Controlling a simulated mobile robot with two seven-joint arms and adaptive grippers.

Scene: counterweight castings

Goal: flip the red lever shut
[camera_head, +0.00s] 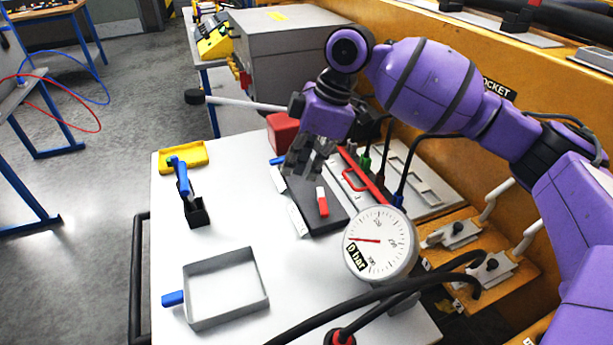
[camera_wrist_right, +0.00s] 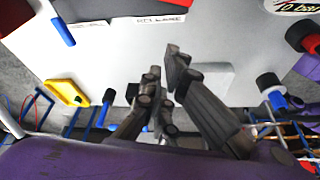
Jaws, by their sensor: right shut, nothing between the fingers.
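A small red-and-white lever-like piece (camera_head: 322,203) lies on a dark plate (camera_head: 330,217) on the white table. A red bar with a handle (camera_head: 356,181) stands just right of the plate. I cannot tell which of these is the task's lever. My right gripper (camera_head: 308,162) hangs above the plate's far end, fingers pointing down, shut and empty. In the right wrist view its fingers (camera_wrist_right: 165,78) are close together over the pale table, touching no red part that I can see. A red part (camera_wrist_right: 312,43) shows at that view's right edge. My left gripper is not in view.
A pressure gauge (camera_head: 380,243) reading 0 bar and black hoses stand at the front right. A grey tray (camera_head: 226,288), a blue-handled tool in a black holder (camera_head: 196,212), a yellow tray (camera_head: 183,157) and a red box (camera_head: 283,133) surround clear table on the left.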

